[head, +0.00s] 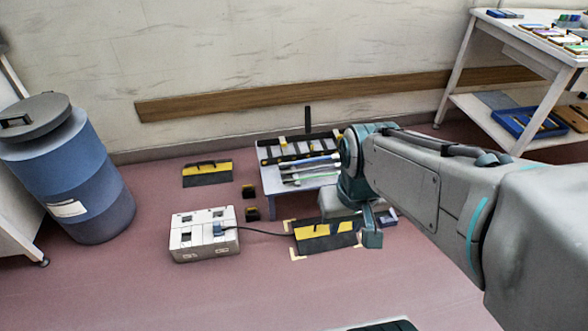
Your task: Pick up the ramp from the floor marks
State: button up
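The ramp (318,240), a black and yellow plate, lies on the floor. Pale corner floor marks (296,254) show around its edges. My gripper (371,238) is low at the ramp's right end, its visible teal finger pointing down next to the plate. The other finger cannot be made out, so I cannot tell how far the jaws are open or whether they touch the ramp. A second, similar black and yellow ramp (207,178) with a dark handle lies farther back on the left, near the wall.
A white box (205,247) with a dark cable (265,232) running towards the ramp stands to its left. A low bench (268,188) with trays stands behind. Two small black-yellow blocks (252,213) are on the floor. A blue drum (80,185) stands left, a white table (555,45) right.

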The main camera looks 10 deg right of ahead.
aim_at(312, 237)
jog(key=u, duration=0.65)
jog(key=i, duration=1.3)
jog(key=z, duration=0.7)
